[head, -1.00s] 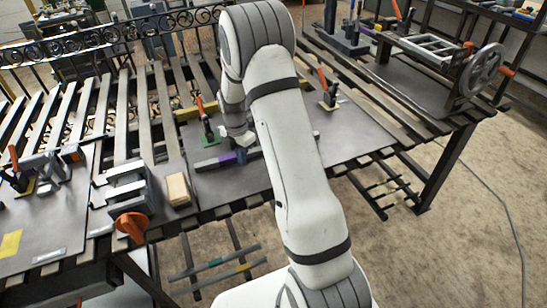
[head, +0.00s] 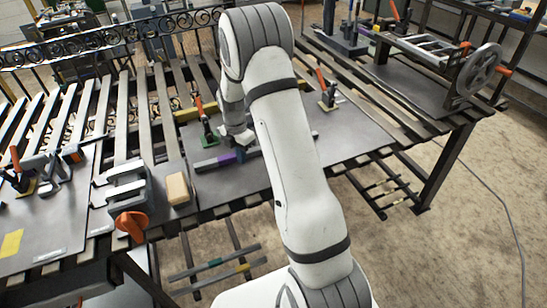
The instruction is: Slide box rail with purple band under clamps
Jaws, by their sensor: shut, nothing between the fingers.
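The box rail (head: 206,164) is a grey bar lying on the dark plate (head: 275,180) of the bench, with a purple band (head: 227,159) near its middle. Another toggle clamp (head: 327,96) with an orange handle stands further right and back. The rail lies in front of the clamps. My gripper (head: 242,143) is shut and empty, low over the plate, just behind the rail's right part; my arm partly hides it, and contact cannot be told.
A grey vise (head: 127,190) with an orange knob and a tan block (head: 177,188) stand left of the plate. A frame with a handwheel (head: 474,75) stands at the right. Bars with teal and yellow bands (head: 216,263) lie below the bench. Scrolled ironwork (head: 65,48) stands behind.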

